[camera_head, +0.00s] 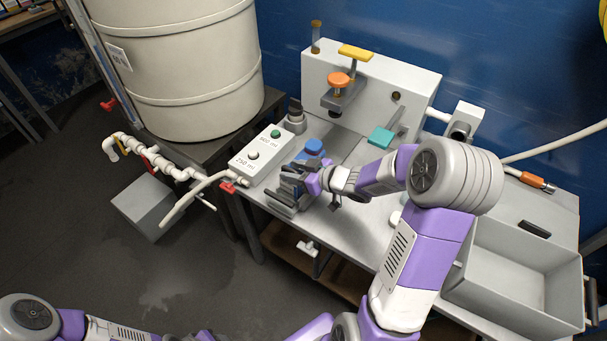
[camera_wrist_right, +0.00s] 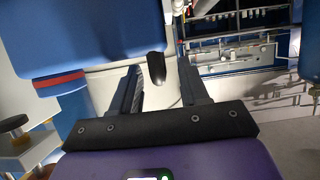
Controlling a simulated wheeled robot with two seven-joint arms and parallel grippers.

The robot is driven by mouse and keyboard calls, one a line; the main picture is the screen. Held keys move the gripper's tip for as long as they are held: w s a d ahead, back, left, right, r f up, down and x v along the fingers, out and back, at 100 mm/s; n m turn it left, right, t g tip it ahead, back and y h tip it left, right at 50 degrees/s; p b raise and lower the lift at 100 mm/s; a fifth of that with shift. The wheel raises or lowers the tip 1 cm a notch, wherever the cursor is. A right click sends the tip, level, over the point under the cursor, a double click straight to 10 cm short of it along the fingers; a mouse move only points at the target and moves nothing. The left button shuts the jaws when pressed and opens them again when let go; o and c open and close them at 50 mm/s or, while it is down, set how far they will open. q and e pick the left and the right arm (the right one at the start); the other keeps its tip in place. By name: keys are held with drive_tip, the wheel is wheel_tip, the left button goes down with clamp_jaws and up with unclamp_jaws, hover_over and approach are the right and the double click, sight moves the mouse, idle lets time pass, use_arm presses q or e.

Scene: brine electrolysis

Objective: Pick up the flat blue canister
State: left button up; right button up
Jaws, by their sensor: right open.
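A small rounded blue object (camera_head: 313,147), which looks like the flat blue canister, stands on the grey bench near the white two-button box. My right gripper (camera_head: 291,178) is just in front of it and overlaps its lower part, so its base is hidden. I cannot tell whether they touch. In the right wrist view the jaws (camera_wrist_right: 163,88) are apart, with a black tip (camera_wrist_right: 157,68) showing between them. A large blue surface fills the upper left there; I cannot tell whether it is the canister. My left gripper is not seen.
The white button box (camera_head: 262,156) is left of the gripper. A white panel (camera_head: 410,88) with an orange knob (camera_head: 338,79) and a teal block (camera_head: 381,137) stands behind. A cream tank (camera_head: 180,60) is at left. A grey basin (camera_head: 515,275) is at right.

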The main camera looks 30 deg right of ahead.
clamp_jaws()
idle(1.3)
drive_tip(key=shift+w+r, duration=0.1)
drive_tip(key=shift+r, duration=0.05)
